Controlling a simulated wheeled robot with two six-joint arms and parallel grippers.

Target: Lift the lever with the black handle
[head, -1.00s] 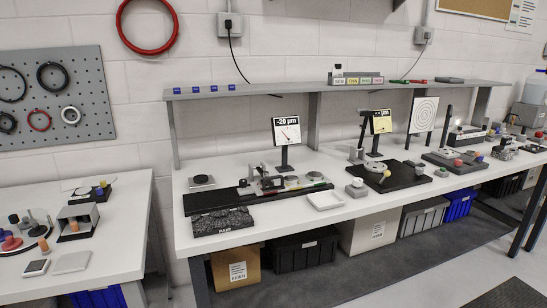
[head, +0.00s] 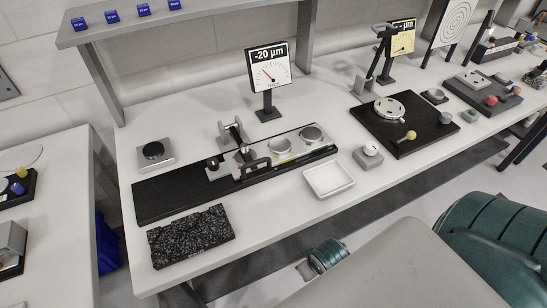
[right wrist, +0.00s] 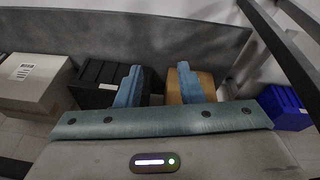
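On the near bench a long black base (head: 160,200) carries a metal fixture with a small clamp-like mechanism. A dark bar-shaped handle (head: 256,168) sits low at the front of this mechanism. I cannot tell which of these is the lever the task names. My right gripper (right wrist: 160,72) is open and empty in the right wrist view, its two blue fingers apart, with boxes under the bench beyond. My left gripper is not in view.
A gauge sign (head: 268,74) stands behind the fixture. A white tray (head: 329,179), a grey block with a knob (head: 368,155), a speckled dark slab (head: 190,236) and a small square plate (head: 155,153) lie around it. A shelf (head: 180,20) runs behind. My arm parts fill the lower right.

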